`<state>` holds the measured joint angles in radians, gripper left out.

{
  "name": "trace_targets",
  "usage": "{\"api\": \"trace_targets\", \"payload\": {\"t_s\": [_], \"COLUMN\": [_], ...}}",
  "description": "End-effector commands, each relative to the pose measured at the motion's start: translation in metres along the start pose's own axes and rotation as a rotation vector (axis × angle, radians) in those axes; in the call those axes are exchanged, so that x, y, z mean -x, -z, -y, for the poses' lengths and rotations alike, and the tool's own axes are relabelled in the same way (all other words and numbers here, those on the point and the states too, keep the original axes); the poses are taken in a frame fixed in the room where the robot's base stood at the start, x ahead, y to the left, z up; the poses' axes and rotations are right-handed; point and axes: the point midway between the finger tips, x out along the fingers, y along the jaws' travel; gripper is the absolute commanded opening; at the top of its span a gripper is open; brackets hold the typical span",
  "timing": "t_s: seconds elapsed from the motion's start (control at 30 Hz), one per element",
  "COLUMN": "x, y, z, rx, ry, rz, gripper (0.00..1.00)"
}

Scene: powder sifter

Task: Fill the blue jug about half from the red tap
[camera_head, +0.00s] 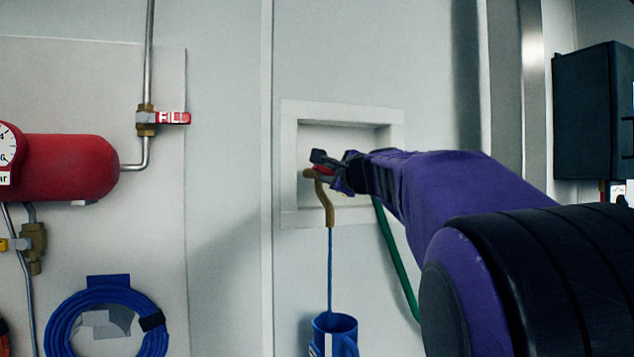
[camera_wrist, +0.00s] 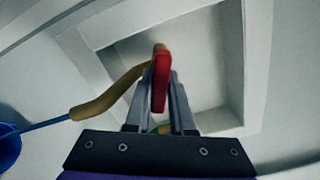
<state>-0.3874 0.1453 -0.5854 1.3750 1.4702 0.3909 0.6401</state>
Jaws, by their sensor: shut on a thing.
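The brass tap (camera_head: 326,203) sticks out of a recessed wall box and curves downward. A thin blue stream (camera_head: 330,270) runs from its spout straight down into the blue jug (camera_head: 342,325). The jug stands upright below, cut by the picture's bottom edge; its fill level cannot be seen. My gripper (camera_head: 322,166) is at the tap and shut on the red tap handle (camera_wrist: 160,82), which sits between the two fingers in the wrist view. The wrist view also shows the tap spout (camera_wrist: 105,100), the stream and part of the jug at the left edge.
The wall box frame (camera_head: 290,160) surrounds the tap closely. A green hose (camera_head: 395,260) hangs below the box, behind my arm. At left are a red tank (camera_head: 70,167), a red FILL handle (camera_head: 173,118) and a coiled blue hose (camera_head: 60,325). A dark box (camera_head: 593,112) hangs at right.

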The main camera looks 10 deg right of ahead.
Motion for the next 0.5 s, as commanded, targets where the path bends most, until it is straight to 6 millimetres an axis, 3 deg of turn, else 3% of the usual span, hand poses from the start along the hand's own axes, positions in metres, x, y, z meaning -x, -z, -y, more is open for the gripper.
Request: {"api": "trace_targets", "payload": {"t_s": [0.5], "x": [0.0001], "y": [0.0019], "z": [0.0003], "rx": [0.367], "ry": [0.003], "rz": [-0.003], "gripper": [0.00]}}
